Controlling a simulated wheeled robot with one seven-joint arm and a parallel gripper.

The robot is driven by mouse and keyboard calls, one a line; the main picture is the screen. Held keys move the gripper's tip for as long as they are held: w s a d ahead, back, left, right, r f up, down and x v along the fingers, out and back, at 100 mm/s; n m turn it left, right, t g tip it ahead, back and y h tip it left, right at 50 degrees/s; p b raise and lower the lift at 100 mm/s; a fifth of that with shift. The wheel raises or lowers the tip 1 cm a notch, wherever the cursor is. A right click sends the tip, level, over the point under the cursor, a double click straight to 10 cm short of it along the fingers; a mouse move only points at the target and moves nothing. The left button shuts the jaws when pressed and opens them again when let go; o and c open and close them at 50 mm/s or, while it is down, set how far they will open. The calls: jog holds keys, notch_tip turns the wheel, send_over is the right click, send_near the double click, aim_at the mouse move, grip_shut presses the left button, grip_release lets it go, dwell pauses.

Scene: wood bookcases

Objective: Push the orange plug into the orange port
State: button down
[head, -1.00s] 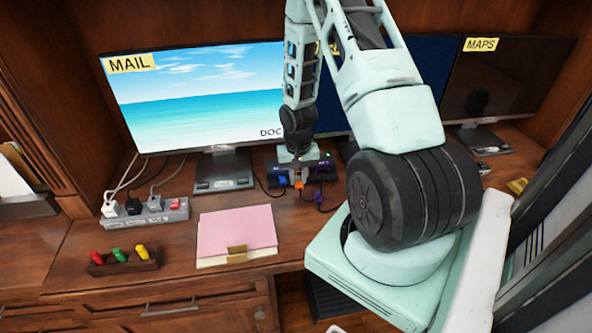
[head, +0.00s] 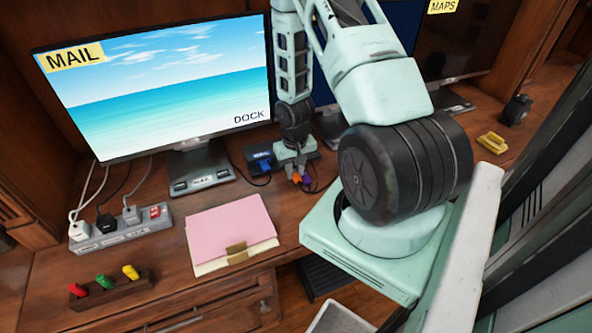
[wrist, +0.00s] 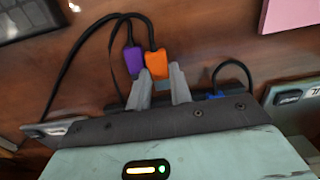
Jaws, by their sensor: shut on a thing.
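The orange plug (wrist: 156,64) is between the two fingertips of my gripper (wrist: 160,76) in the wrist view, and the gripper is shut on it. The purple plug (wrist: 134,61) is right beside it, left of the left finger. In the head view my gripper (head: 298,172) is just right of the blue part of the dock (head: 262,160), with the orange plug (head: 305,180) small below it. The orange port cannot be seen; my gripper and arm cover much of the dock. I cannot tell whether the plug touches it.
A blue plug (wrist: 215,95) with a looping cable shows beyond my gripper's right side. Black cables run near the plugs. A monitor (head: 160,80) stands behind, a power strip (head: 122,228) left, and a pink folder (head: 230,228) on the desk in front.

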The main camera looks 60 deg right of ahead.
jog(key=shift+w+d+p, duration=0.15)
jog(key=shift+w+d, duration=0.3)
jog(key=shift+w, duration=0.25)
jog(key=shift+w+d+p, duration=0.1)
jog(key=shift+w+d, duration=0.3)
jog(key=shift+w, duration=0.35)
jog(key=shift+w+d+p, duration=0.15)
jog(key=shift+w+d, duration=0.3)
jog(key=shift+w, duration=0.25)
jog(key=shift+w+d, duration=0.4)
jog(key=shift+w, duration=0.25)
jog(key=shift+w+d, duration=0.35)
jog(key=shift+w, duration=0.25)
dwell(0.4)
jog(key=c, duration=1.2)
grip_release()
jog(key=shift+d+r, duration=0.1)
jog(key=r+b, duration=0.1)
jog(key=r, duration=1.6)
jog(key=shift+a+r, duration=0.1)
jog(key=shift+a, duration=0.1)
